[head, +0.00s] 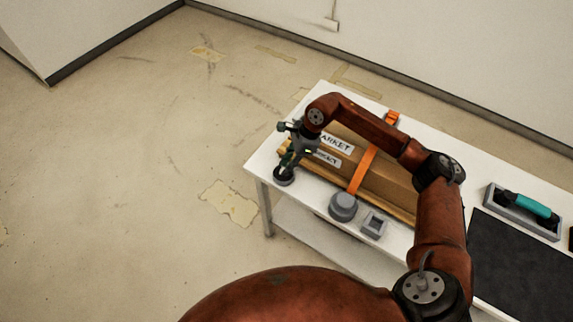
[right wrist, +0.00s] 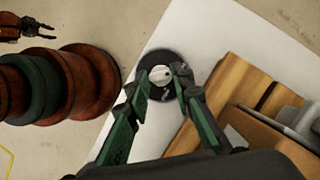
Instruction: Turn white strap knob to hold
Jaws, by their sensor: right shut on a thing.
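The white strap knob (right wrist: 160,75) sits on a dark round base (right wrist: 152,60) near the table's corner in the right wrist view. A dark pointer shape shows at its lower right. In the head view the dark base (head: 284,177) shows small at the table's left end, and my gripper hides the knob. My right gripper (right wrist: 163,80) comes down over the base, its green-and-black fingers on both sides of the white knob and shut on it. My left gripper (right wrist: 37,29) shows small at the upper left of the right wrist view, its fingers apart, away from the table.
A brown box (head: 391,181) with an orange strap (head: 362,172) lies beside the knob on the white table (head: 317,95). A grey round piece (head: 343,205) and a grey square piece (head: 374,224) stand before it. A black mat (head: 522,262) and a teal-handled tool (head: 530,205) are right.

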